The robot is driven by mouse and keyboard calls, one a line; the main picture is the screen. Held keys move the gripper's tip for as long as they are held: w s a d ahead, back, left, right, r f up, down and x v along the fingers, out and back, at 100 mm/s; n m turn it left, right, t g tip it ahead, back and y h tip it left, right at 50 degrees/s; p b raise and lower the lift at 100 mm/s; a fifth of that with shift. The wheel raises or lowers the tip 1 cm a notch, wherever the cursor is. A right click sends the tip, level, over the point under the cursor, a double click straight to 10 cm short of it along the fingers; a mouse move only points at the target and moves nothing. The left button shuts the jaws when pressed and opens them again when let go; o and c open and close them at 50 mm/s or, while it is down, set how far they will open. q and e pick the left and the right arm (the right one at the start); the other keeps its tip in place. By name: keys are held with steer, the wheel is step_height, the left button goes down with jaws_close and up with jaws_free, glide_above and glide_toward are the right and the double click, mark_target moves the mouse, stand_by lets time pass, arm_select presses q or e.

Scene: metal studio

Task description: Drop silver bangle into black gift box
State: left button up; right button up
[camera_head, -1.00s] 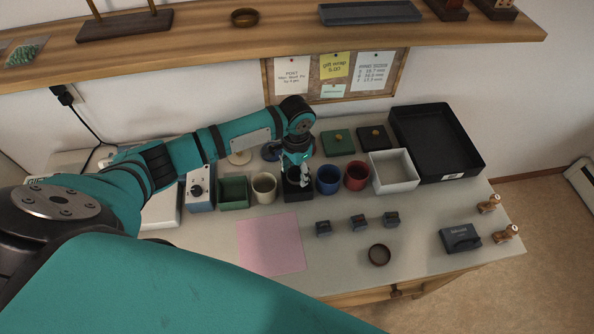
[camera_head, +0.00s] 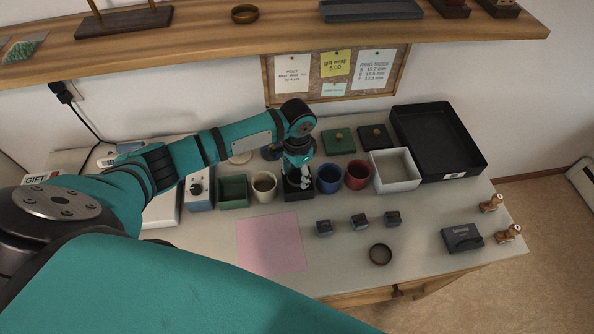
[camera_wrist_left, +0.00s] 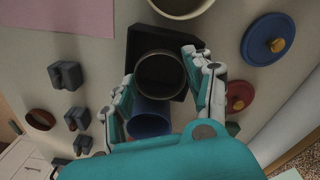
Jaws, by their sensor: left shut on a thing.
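The black gift box (camera_head: 294,194) stands open on the table between the cream and blue round boxes; it also shows in the left wrist view (camera_wrist_left: 143,42). My left gripper (camera_head: 300,180) is directly over it, pointing down. In the left wrist view my left gripper (camera_wrist_left: 165,85) is shut on the bangle (camera_wrist_left: 160,75), a ring that looks dark grey-brown here. The bangle overlaps the box opening in that view. I cannot tell whether its lower edge is inside the box. In the head view the gripper hides the bangle. My right gripper is not in view.
The cream round box (camera_head: 264,187) and blue round box (camera_head: 328,179) stand close on either side. A red round box (camera_head: 357,175), white box (camera_head: 413,183) and black tray (camera_head: 470,165) are to the right. A brown ring (camera_head: 380,254) lies in front, near a pink sheet (camera_head: 270,243).

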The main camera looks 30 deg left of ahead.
arm_select(q)
steer(key=o, duration=1.2)
step_height(320, 180, up, 12)
steer(key=shift+f, duration=0.1)
stand_by(0.6)
